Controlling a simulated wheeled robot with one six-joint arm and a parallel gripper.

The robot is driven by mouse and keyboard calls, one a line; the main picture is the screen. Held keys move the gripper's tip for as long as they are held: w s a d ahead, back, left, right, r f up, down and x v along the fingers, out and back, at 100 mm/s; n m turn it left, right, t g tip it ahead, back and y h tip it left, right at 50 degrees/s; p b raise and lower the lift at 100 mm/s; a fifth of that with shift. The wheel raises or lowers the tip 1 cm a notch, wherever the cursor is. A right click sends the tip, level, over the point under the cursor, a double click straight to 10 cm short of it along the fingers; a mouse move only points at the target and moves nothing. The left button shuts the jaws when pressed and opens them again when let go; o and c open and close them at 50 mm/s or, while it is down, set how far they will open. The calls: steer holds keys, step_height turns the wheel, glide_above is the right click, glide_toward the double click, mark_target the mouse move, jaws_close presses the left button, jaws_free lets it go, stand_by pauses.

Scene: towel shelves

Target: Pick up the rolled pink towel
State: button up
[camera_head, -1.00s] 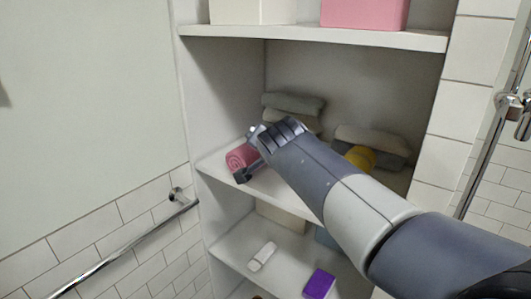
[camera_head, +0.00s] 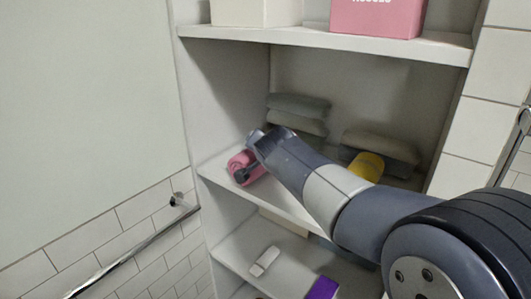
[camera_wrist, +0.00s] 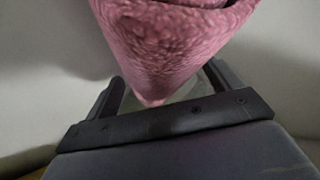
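The rolled pink towel (camera_head: 237,161) lies at the left end of the middle shelf, near its front edge. My gripper (camera_head: 250,158) is at the towel, with a dark finger across its near side and the other part behind it. In the wrist view the towel (camera_wrist: 165,45) fills the top middle and narrows to a wedge between the two fingers (camera_wrist: 165,90), which appear closed on it.
Folded grey-green towels (camera_head: 298,106) are stacked behind my gripper. A yellow roll (camera_head: 367,166) and folded grey towels (camera_head: 380,145) lie to the right. The upper shelf (camera_head: 320,38) holds a pink box (camera_head: 375,16). A white item (camera_head: 264,261) and a purple item (camera_head: 322,288) lie below.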

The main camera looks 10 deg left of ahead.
steer(key=c, duration=0.6)
steer(key=shift+r, duration=0.1)
